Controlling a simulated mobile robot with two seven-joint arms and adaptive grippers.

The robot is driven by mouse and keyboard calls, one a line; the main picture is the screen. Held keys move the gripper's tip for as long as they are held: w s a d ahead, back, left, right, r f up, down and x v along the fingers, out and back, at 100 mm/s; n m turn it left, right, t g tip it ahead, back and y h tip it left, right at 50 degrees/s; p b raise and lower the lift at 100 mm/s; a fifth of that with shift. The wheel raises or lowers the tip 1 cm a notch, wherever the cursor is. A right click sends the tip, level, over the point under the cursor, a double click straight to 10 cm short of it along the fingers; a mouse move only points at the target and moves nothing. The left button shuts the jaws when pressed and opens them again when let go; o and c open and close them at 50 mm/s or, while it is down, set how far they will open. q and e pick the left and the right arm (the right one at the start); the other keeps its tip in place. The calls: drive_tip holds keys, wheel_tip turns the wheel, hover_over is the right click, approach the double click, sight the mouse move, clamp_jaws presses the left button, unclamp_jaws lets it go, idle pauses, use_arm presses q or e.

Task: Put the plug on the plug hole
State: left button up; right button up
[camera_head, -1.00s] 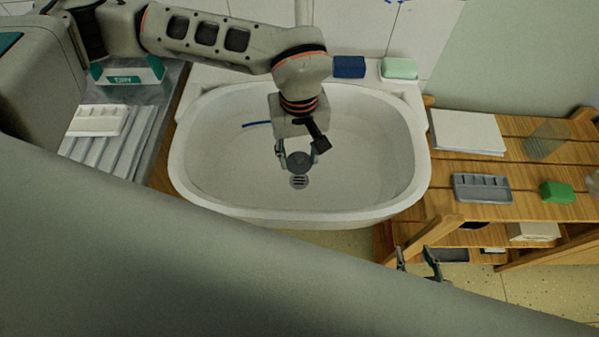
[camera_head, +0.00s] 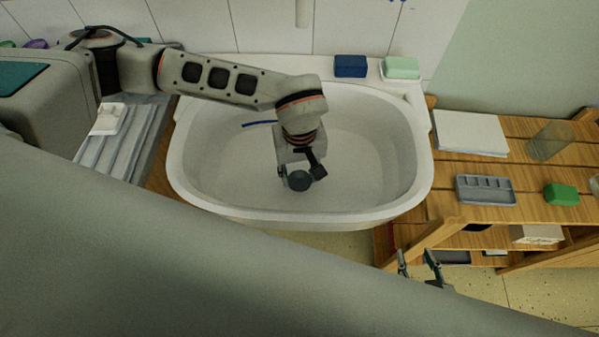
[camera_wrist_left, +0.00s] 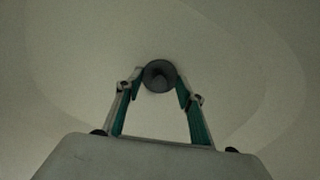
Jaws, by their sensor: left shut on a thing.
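The dark grey round plug (camera_head: 299,182) is low inside the white sink basin (camera_head: 215,150). My left gripper (camera_head: 300,175) reaches down into the basin and is shut on the plug. In the left wrist view, the plug (camera_wrist_left: 160,75) sits between the two fingertips, with the pale basin behind it. The plug hole is hidden behind the plug and gripper in the head view, and I cannot tell whether the plug touches the basin floor. My right gripper (camera_head: 418,268) is at the lower right, outside the basin; its two fingers stand apart with nothing between them.
A blue block (camera_head: 350,66) and a pale green block (camera_head: 401,68) lie on the sink's back ledge. A blue strip (camera_head: 259,123) lies on the basin wall. A wooden shelf (camera_head: 520,180) with a grey tray (camera_head: 485,190) stands right of the sink.

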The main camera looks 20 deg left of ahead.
sight(299, 175)
use_arm(q)
drive_tip(key=o, duration=0.9)
drive_tip(key=shift+f, duration=0.1)
drive_tip(key=shift+o, duration=0.2)
wheel_tip(299, 175, up, 12)
drive_tip(key=p, duration=0.1)
